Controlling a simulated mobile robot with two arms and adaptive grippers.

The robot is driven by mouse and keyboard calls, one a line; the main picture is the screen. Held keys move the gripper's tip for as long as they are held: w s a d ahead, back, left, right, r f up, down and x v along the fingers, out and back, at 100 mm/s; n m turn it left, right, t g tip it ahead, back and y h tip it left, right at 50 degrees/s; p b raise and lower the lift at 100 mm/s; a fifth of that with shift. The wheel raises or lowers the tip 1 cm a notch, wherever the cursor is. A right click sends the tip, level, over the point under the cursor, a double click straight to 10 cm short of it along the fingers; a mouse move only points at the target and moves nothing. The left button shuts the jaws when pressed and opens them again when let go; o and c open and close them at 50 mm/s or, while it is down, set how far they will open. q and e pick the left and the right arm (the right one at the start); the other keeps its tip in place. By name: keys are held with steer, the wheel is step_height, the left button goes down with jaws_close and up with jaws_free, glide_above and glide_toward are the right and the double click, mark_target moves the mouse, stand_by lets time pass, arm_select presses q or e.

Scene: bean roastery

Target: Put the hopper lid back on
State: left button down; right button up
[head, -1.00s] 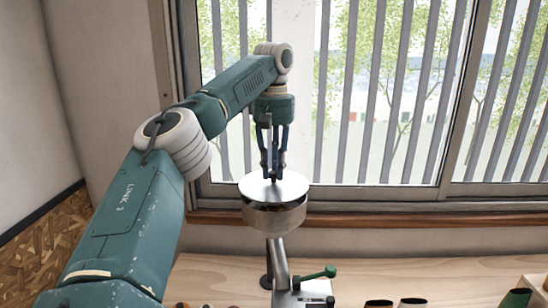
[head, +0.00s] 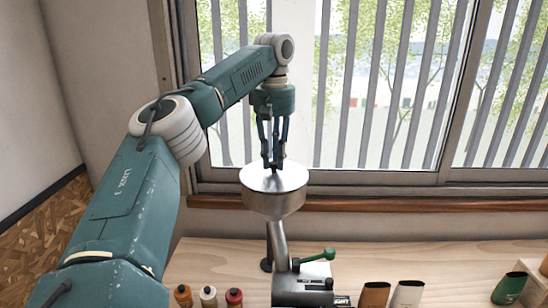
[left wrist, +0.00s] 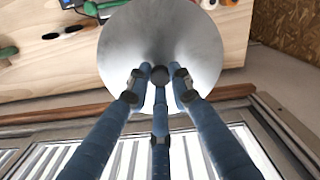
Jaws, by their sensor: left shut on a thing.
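The hopper lid (head: 290,181) is a shiny silver disc with a small dark knob (left wrist: 159,76). It lies level at the mouth of the silver hopper (head: 274,204), on top of the grinder (head: 302,284). I cannot tell whether its rim is fully seated. My left gripper (head: 273,166) points straight down over the lid, its blue fingers shut on the knob. In the left wrist view the lid (left wrist: 205,45) hides the hopper beneath it. My right gripper is out of view.
The grinder stands on a wooden bench (head: 205,262) with a green-knobbed handle (head: 328,254). A barred window (head: 390,90) is close behind.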

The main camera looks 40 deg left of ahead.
mark_target(275, 163)
arm_select(q)
steer(key=shift+f, duration=0.35)
steer(key=c, duration=1.5)
jaws_free()
steer(key=shift+o, duration=0.2)
steer(key=shift+r, duration=0.1)
step_height(275, 163, up, 5)
steer(key=shift+f, duration=0.1)
steer(key=shift+d+r, duration=0.1)
steer(key=shift+r, duration=1.25)
